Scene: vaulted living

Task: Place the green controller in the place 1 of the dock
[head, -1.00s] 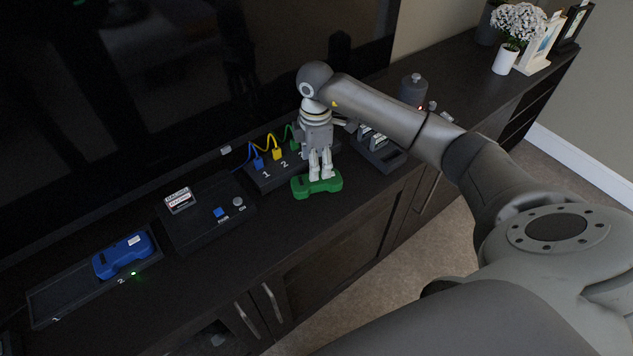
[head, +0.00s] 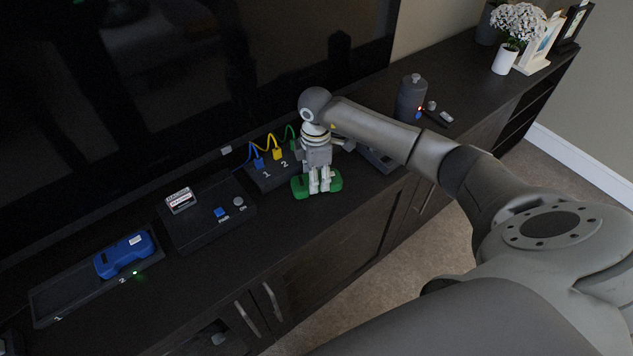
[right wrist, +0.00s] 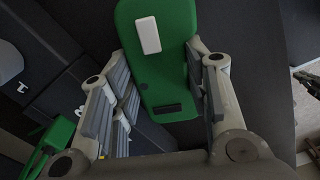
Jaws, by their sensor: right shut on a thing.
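The green controller (head: 301,187) is at the cabinet top, in front of the box with numbered cable ports. My right gripper (head: 319,184) points down over it and is shut on its middle, with a finger on each side. In the right wrist view the controller (right wrist: 160,75), with a white label, lies between the fingers (right wrist: 163,90). I cannot tell whether it touches the surface. The dock (head: 55,300) is a long dark tray at the left. Its place 1, at the left end, is empty; a blue controller (head: 123,256) lies in place 2. My left gripper is out of view.
A black console (head: 205,225) with a cartridge (head: 180,200) stands between the dock and my gripper. The numbered port box (head: 262,178) with blue, yellow and green plugs is just behind. A television (head: 180,90) rises behind. A dark canister (head: 411,98) stands to the right.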

